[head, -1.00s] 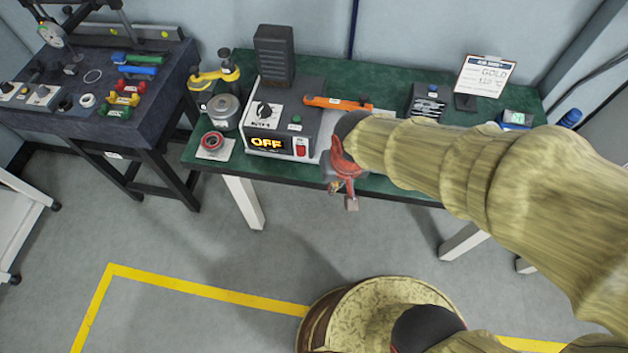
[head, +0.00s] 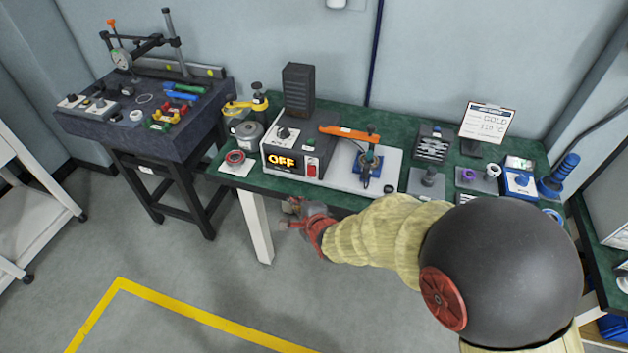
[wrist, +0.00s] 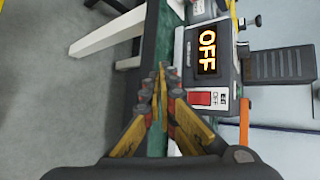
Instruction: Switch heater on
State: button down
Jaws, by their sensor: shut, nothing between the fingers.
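The heater control box (head: 291,140) stands on the green bench with its orange display reading OFF (head: 282,161). A red rocker switch (head: 312,167) sits to the right of the display on its front face. In the wrist view the display (wrist: 207,52) and the red switch (wrist: 201,98), with a small OFF label beside it, are clear. My gripper (head: 292,206) is in front of the bench's front edge, below the box in the head view. In the wrist view its fingers (wrist: 161,72) are together and empty, apart from the switch.
An orange-handled tool (head: 345,131) extends right from the box over a pale plate with a blue fixture (head: 367,163). A sign (head: 487,122) stands at the back right. A dark side table (head: 140,115) stands left.

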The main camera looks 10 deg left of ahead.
aim_at(311, 171)
jog(key=shift+w+a+r+m, duration=0.1)
jog(key=shift+r+m, duration=0.15)
jog(key=shift+m, duration=0.35)
jog(key=shift+w, duration=0.1)
jog(key=shift+w+d+f, duration=0.1)
jog(key=shift+w+f, duration=0.1)
jog(key=shift+w, duration=1.25)
jog(key=shift+w+d+f, duration=0.15)
jog(key=shift+w, duration=1.25)
jog(key=shift+w+d+f, duration=0.1)
jog(key=shift+w+f, duration=0.1)
jog(key=shift+w, duration=1.25)
jog(key=shift+w+p, duration=0.1)
jog(key=shift+p, duration=0.2)
jog(key=shift+w, duration=0.3)
jog(key=shift+w+f+p, duration=0.1)
jog(key=shift+w+p, duration=0.2)
jog(key=shift+p, duration=0.05)
jog(key=shift+s, duration=0.15)
